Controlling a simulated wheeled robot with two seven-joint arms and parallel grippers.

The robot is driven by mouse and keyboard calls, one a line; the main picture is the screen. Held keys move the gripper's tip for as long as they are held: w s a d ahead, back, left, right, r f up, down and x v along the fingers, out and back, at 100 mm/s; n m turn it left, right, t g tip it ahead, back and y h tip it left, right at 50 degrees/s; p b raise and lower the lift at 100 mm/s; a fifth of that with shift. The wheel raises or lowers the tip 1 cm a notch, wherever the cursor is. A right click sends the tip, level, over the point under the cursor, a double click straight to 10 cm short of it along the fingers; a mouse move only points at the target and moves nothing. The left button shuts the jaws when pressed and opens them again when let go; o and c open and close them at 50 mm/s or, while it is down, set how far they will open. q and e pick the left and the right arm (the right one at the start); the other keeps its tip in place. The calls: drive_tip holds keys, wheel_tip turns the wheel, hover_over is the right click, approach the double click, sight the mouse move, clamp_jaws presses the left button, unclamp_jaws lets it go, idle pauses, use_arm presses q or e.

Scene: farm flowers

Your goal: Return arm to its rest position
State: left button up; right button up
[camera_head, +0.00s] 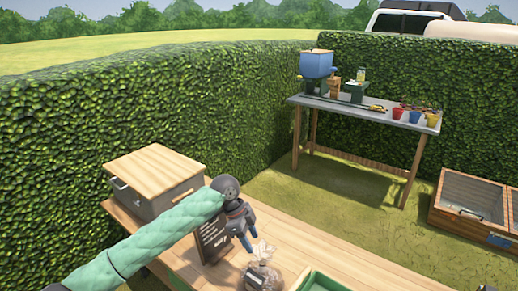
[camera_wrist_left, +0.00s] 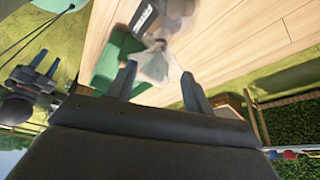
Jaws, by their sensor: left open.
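My left arm, in a green quilted sleeve, comes in from the left in the head view. Its gripper (camera_head: 249,243) is open and empty above the wooden table, close to a clear bag (camera_head: 264,272) with brown contents and a dark label. In the left wrist view the two fingers (camera_wrist_left: 158,78) are spread apart. The bag (camera_wrist_left: 155,62) shows blurred beyond them, and I see no contact. My right gripper (camera_wrist_left: 45,64) shows at the left of the wrist view with its two fingers apart and nothing between them.
A lidded wooden box (camera_head: 150,180) and a dark sign (camera_head: 213,242) stand on the wooden table (camera_head: 330,255). A green tray (camera_head: 322,283) is right of the bag. A far table (camera_head: 350,104) holds pots and a blue container. Hedges stand behind; the table's right part is bare.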

use_arm(q)
wheel_tip(320, 180, up, 13)
drive_tip(key=a+n+t+y, duration=0.2)
drive_tip(key=a+n+t, duration=0.1)
drive_tip(key=n+t, duration=0.7)
drive_tip(key=s+a+f+n+g+y, duration=0.1)
drive_tip(key=s+a+f+n, duration=0.25)
drive_tip(key=s+f, duration=0.45)
drive_tip(key=s+a+f+n+g, duration=0.1)
drive_tip(key=s+a+f+n, duration=0.25)
drive_tip(key=s+f, duration=0.45)
drive_tip(key=s+f+g, duration=0.1)
drive_tip(key=s+f, duration=0.4)
drive_tip(key=s, duration=0.3)
drive_tip(key=s+a+f+g, duration=0.1)
drive_tip(key=s+f, duration=0.3)
drive_tip(key=s, duration=0.5)
drive_tip(key=s+f+n+g, duration=0.1)
drive_tip(key=s+f+g, duration=0.2)
drive_tip(key=s+f, duration=0.2)
drive_tip(key=s, duration=0.3)
drive_tip(key=shift+s+a+f, duration=0.25)
drive_tip(key=shift+s+f, duration=0.1)
drive_tip(key=shift+s, duration=0.05)
